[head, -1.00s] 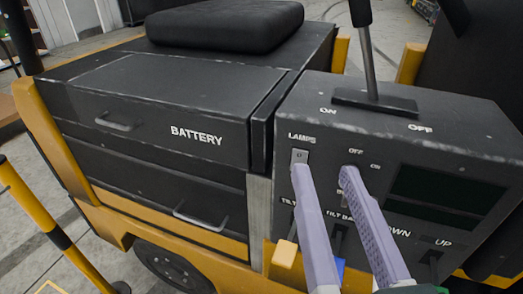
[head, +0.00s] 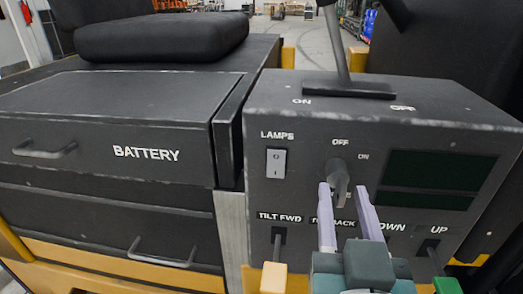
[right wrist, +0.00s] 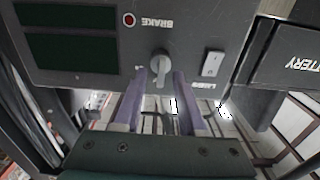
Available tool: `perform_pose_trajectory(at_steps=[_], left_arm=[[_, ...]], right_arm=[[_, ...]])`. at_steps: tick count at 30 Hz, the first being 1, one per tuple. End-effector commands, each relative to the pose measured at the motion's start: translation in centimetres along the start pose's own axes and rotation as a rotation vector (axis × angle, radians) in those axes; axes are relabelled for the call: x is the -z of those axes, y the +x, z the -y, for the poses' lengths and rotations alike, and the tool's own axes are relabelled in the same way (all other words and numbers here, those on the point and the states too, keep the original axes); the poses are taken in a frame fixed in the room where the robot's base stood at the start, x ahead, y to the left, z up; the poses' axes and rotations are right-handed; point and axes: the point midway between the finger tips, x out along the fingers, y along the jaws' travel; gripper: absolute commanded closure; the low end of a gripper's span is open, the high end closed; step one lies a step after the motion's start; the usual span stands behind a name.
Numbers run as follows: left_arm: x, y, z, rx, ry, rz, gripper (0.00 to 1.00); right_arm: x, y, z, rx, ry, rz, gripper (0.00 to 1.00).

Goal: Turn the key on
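The key (head: 338,180) is a dark grey knob with a lever on the front of the black control panel (head: 258,230). OFF is printed above it and ON to its upper right. Its lever points down in the head view. It also shows in the right wrist view (right wrist: 160,66). My right gripper (head: 342,188) is open, with one lilac finger on each side of the key's lever. I cannot tell whether either finger touches it. In the right wrist view the gripper (right wrist: 160,78) shows gaps beside the lever. My left gripper is not in view.
A lamps switch (head: 276,163) sits left of the key. Tilt and up-down levers (head: 277,243) line the panel's lower edge. A tall lever (head: 336,50) stands on top. A battery drawer (head: 105,150) is at left, and dark screens (head: 440,170) are at right.

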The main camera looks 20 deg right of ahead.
Motion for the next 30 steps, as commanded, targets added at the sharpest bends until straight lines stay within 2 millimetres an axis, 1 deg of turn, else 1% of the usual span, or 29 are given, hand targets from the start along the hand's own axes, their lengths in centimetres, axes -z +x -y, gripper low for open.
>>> perform_pose_trajectory(at_steps=[3, 10, 11, 21, 30], left_arm=[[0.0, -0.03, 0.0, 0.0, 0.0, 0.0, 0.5], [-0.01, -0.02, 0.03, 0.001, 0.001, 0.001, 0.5], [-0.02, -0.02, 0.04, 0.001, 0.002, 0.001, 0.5], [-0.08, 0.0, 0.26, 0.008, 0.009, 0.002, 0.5], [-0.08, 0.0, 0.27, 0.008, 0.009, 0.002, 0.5]], right_arm=[[0.03, 0.63, -0.01, 0.0, 0.0, -0.001, 0.6], [-0.02, 0.68, -0.01, 0.0, 0.0, 0.0, 0.6], [-0.01, 0.67, -0.01, 0.0, 0.0, 0.0, 0.62], [-0.01, 0.65, 0.0, 0.0, 0.001, 0.0, 1.0], [0.0, 0.64, -0.01, 0.0, 0.001, 0.0, 1.0]])
